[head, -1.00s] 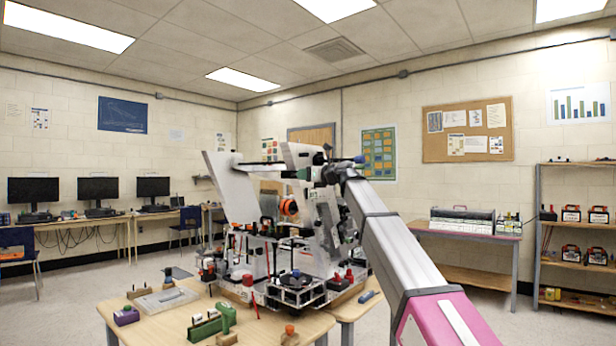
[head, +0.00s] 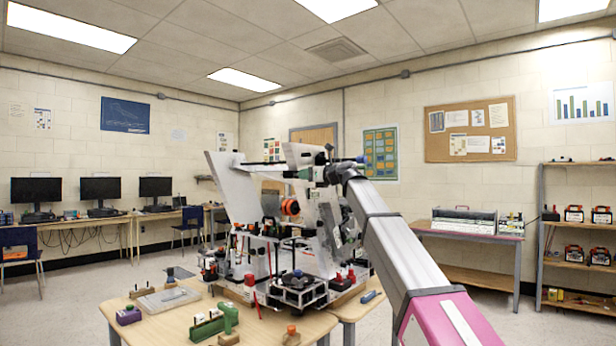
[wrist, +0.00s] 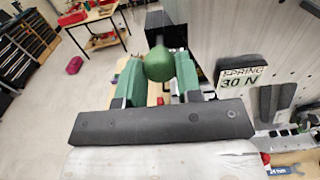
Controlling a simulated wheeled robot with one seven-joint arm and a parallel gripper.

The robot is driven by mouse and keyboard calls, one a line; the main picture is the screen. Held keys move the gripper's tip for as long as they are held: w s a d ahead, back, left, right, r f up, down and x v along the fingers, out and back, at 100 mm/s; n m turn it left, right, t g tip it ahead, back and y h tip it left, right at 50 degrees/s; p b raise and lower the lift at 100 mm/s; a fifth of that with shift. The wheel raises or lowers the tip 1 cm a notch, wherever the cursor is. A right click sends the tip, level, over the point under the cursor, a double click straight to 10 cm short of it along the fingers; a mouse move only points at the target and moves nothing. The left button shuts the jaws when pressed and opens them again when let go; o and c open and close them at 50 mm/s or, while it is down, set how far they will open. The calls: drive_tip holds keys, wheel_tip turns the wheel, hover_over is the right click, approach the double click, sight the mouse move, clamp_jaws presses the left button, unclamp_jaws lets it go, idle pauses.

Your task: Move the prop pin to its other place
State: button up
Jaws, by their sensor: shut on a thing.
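In the wrist view, my gripper (wrist: 157,80) has its two green fingers closed around a rounded green knob (wrist: 165,64) with a dark shaft, which I take to be the prop pin. The shaft runs away from the camera, and its far end is hard to make out. A pale upright plate of the machine (wrist: 215,35) stands just right of the gripper and bears a "SPRING 30 N" label (wrist: 241,76). In the head view, my arm reaches up to the white robot-like machine (head: 235,190) on the table; the fingers and the pin cannot be told apart there.
The wooden table (head: 165,325) holds the machine, a green block tool (head: 212,324), a clear tray (head: 168,299) and small knobbed parts. A workbench (head: 465,236) and shelves (head: 575,255) stand at right. Computer desks line the left wall. Floor left of the table is clear.

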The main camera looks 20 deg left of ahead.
drive_tip(key=shift+x, duration=1.25)
drive_tip(key=o, duration=0.9)
drive_tip(key=shift+o, duration=0.2)
drive_tip(key=shift+d, duration=0.1)
drive_tip(key=v, duration=1.1)
drive_tip(key=d+f+n+h, duration=0.3)
drive_tip(key=d+f, duration=0.4)
drive_tip(key=f, duration=0.8)
drive_tip(key=d+f+n+g+h, duration=0.1)
drive_tip(key=d+f+n+h, duration=0.4)
drive_tip(key=f, duration=1.1)
drive_tip(key=d+f+n+h, duration=0.1)
drive_tip(key=d+f+n, duration=0.1)
drive_tip(key=d+f, duration=0.95)
drive_tip(key=s+d+f+n+g+h, duration=0.2)
drive_tip(key=s+d+f+n, duration=0.2)
drive_tip(key=f, duration=0.7)
drive_tip(key=s+d+f+n+g+h, duration=0.2)
drive_tip(key=s+d+f+n+h, duration=0.1)
drive_tip(key=s+d+f, duration=0.6)
drive_tip(key=s+d+f+n+g+h, duration=0.1)
drive_tip(key=s+d+f+n, duration=0.4)
drive_tip(key=s+f, duration=0.6)
wheel_tip(320, 180, down, 2)
drive_tip(key=shift+s+d+n+g+h, duration=0.35)
drive_tip(key=shift+d+h, duration=0.45)
drive_tip(key=shift+d, duration=0.3)
